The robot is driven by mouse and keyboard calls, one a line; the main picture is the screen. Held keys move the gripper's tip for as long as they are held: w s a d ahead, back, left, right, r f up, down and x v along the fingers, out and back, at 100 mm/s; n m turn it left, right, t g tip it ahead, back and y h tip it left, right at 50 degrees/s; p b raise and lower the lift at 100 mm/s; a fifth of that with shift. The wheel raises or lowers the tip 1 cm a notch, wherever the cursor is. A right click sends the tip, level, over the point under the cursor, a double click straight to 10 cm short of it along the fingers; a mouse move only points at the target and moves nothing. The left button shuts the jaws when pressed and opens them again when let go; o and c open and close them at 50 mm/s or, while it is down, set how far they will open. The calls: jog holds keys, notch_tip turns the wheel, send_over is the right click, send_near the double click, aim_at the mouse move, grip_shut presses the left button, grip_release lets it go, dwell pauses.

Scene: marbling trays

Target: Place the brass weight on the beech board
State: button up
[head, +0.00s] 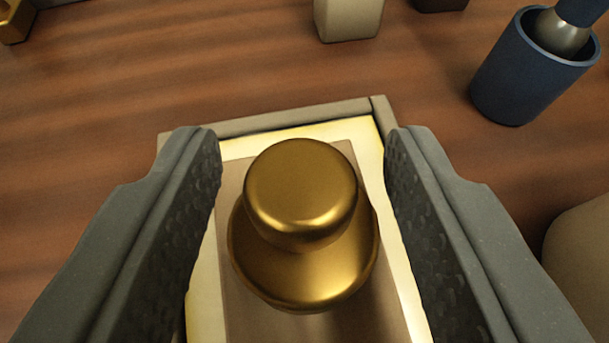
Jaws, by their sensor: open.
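The brass weight (302,215), a shiny gold knob on a wider round base, stands upright in the lower middle of the head view. Beneath it is a flat light-brown rectangle (235,305); I cannot tell for sure whether this is the beech board. My gripper (303,142) is open, with one dark textured finger on each side of the weight. A gap shows between each finger and the brass, so neither finger visibly touches it. The near edge of the brown rectangle is out of view.
The brown rectangle lies on a pale surface inside a grey-rimmed tray (290,118). A blue cup (505,85) holding a metal-necked tool stands at upper right. A beige block (348,22) is at the top, a rounded beige object (585,250) at right.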

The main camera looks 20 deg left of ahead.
jog(key=shift+r, duration=0.15)
jog(key=p+v, duration=0.1)
jog(key=v, duration=1.1)
jog(key=w+d+r+m+t, duration=0.1)
jog(key=w+d+r, duration=0.1)
jog(key=d+r, duration=0.5)
jog(key=w+d+r, duration=0.1)
jog(key=d+r, duration=0.2)
jog(key=r, duration=0.8)
jog(key=w+d+r+m+t, duration=0.1)
jog(key=w+d+r, duration=0.1)
jog(key=d+r, duration=0.5)
jog(key=s+d+r+h, duration=0.1)
jog(key=s+d+r, duration=0.2)
jog(key=d+r, duration=0.3)
jog(key=s+d+r+m+t+h, duration=0.1)
jog(key=s+d+r+h, duration=0.1)
jog(key=d+r, duration=0.3)
jog(key=s+d+r+m+h, duration=0.1)
jog(key=s+d+r, duration=0.3)
jog(key=d+r, duration=0.2)
jog(key=shift+d+r, duration=0.3)
jog(key=shift+r, duration=0.55)
